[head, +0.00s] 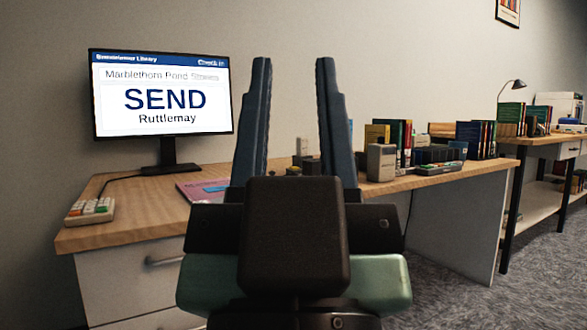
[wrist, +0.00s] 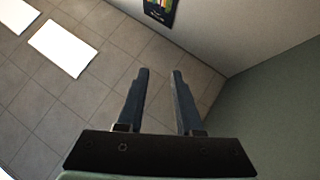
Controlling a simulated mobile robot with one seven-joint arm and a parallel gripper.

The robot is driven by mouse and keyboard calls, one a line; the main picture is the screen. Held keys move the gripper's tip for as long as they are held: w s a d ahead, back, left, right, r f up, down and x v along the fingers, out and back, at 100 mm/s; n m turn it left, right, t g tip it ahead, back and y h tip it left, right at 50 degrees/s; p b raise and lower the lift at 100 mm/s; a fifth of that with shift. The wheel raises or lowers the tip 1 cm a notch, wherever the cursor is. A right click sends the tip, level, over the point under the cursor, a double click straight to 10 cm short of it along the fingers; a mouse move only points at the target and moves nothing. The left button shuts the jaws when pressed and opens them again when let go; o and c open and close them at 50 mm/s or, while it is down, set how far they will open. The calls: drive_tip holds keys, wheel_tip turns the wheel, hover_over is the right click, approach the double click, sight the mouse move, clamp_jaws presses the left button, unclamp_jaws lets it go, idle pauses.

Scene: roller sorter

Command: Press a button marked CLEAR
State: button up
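No button marked CLEAR can be read in either view. A small keypad (head: 90,210) with white, green and orange keys lies at the desk's left front corner in the head view; its key labels are too small to read. My gripper (head: 293,62) is raised in front of the desk, fingers apart and empty, to the right of the keypad and not touching it. In the wrist view my gripper (wrist: 161,72) is also open with nothing between its fingers. It hides part of the desk's middle.
A monitor (head: 161,94) reading "SEND Ruttlemay" stands on the wooden desk (head: 130,228). A pink item (head: 203,190) lies before it. A beige device (head: 381,162), books (head: 480,138) and other small objects are to the right. A second table (head: 545,139) stands farther right. A wall is behind.

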clamp_jaws()
idle(1.5)
